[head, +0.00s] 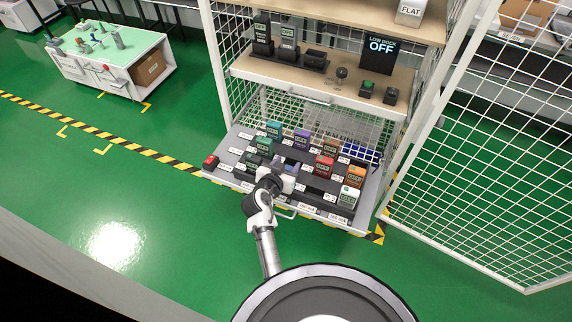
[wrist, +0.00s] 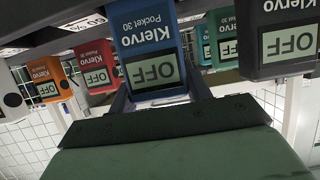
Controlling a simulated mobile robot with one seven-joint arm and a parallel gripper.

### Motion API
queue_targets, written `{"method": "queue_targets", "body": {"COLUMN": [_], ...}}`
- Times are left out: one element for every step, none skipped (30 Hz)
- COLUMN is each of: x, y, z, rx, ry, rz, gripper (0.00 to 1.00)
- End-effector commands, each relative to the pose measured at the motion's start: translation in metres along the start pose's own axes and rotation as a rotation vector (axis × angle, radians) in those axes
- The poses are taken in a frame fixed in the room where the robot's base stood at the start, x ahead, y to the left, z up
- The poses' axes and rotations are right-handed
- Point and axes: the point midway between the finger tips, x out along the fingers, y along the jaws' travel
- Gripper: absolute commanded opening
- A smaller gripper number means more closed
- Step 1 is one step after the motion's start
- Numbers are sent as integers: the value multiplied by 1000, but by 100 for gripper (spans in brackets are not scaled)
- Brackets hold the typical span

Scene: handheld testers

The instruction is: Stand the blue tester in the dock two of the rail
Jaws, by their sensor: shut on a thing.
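In the wrist view a blue tester (wrist: 146,32), marked Klervo Pocket 30 with its screen reading OFF, sits between the two fingers of my gripper (wrist: 160,92). My gripper is shut on it. In the head view my gripper (head: 277,180) is low over the pulled-out drawer, among the testers, and mostly hides the blue one. Whether it still touches its slot I cannot tell. The rail (head: 290,61) is on the shelf above. Two dark testers (head: 263,38) stand in it towards the left, and its right end looks empty. The dock numbers are not readable.
A black sign (head: 378,57) reads LOW DOCK OFF. An open mesh door (head: 480,190) is at right.

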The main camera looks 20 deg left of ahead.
Motion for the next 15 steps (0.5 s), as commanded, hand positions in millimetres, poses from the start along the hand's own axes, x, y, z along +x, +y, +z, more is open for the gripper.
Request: {"method": "queue_targets", "body": {"x": [0, 0, 0, 0, 0, 0, 0, 1, 1, 2, 1, 1, 1, 1, 1], "y": [0, 0, 0, 0, 0, 0, 0, 0, 0, 0, 0, 0, 0, 0, 0], "z": [-1, -1, -1, -1, -1, -1, 0, 1, 3, 3, 2, 2, 2, 2, 2], "rx": [1, 1, 1, 1, 1, 1, 1, 1, 1, 1, 1, 0, 0, 0, 0], "ry": [2, 2, 2, 2, 2, 2, 2, 2, 2, 2, 1, 1, 1, 1, 1], "rz": [0, -1, -1, -1, -1, -1, -1, 0, -1, -1, 0, 0, 0, 0, 0], "gripper": [11, 11, 11, 11, 11, 11, 11, 11, 11, 11, 53, 58, 62, 66, 70]}}
